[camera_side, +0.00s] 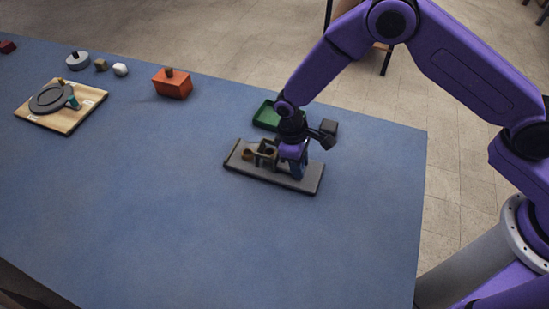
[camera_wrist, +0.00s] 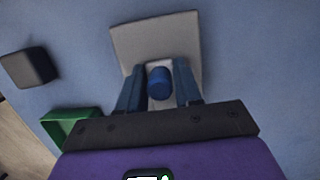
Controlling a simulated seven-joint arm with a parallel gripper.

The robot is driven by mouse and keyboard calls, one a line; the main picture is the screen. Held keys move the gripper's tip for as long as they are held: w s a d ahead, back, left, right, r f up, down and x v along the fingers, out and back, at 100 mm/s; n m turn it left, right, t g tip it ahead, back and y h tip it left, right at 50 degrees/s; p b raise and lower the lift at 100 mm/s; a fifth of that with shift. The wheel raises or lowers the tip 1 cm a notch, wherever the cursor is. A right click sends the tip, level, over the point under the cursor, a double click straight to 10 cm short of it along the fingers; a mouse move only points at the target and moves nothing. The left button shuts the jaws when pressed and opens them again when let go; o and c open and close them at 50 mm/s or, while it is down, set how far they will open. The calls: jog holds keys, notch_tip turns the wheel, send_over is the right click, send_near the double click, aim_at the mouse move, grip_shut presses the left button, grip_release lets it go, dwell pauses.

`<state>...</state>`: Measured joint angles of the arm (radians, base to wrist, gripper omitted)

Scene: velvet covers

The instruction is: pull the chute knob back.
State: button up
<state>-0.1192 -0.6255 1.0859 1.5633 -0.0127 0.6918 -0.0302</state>
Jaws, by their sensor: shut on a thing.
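The chute is a grey-brown plate (camera_side: 312,180) on the blue table, with a small brown bracket and a round brown piece (camera_side: 248,155) toward its left end. Part of the pale plate also shows in the wrist view (camera_wrist: 155,38). My gripper (camera_side: 297,168) is low over the right part of the plate and hides what is under it in the side view. In the wrist view, the blue knob (camera_wrist: 160,82) sits between the two fingers of my gripper (camera_wrist: 160,72), which is shut on it.
A green tray (camera_side: 262,116) and a dark block (camera_wrist: 28,67) are close behind the chute. An orange box (camera_side: 172,86), a wooden board with a grey ring (camera_side: 87,106) and several small items stand at the far left. The table front is clear.

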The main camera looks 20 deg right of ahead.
aim_at(316, 177)
jog(key=shift+s+d, duration=1.45)
jog(key=o, duration=1.5)
jog(key=shift+r, duration=3.5)
jog(key=s+d+r+n+t+y, duration=0.1)
jog(key=s+d+r, duration=0.35)
jog(key=r, duration=0.25)
jog(key=s+d+r+n, duration=0.1)
jog(key=s+d+r, duration=0.2)
jog(key=s+r, duration=0.25)
jog(key=shift+n+t+y, duration=0.4)
jog(key=shift+n+y, duration=0.1)
jog(key=shift+n, duration=0.3)
jog(key=s+d+r, duration=0.2)
jog(key=s+d, duration=0.2)
jog(key=s+d+r, duration=0.2)
jog(key=s+d, duration=0.1)
jog(key=s, duration=0.1)
jog(key=s+d+r, duration=0.2)
jog(key=s+d, duration=0.2)
jog(key=shift+s+d+r, duration=0.1)
jog(key=shift+d+r, duration=0.05)
jog(key=shift+d, duration=0.15)
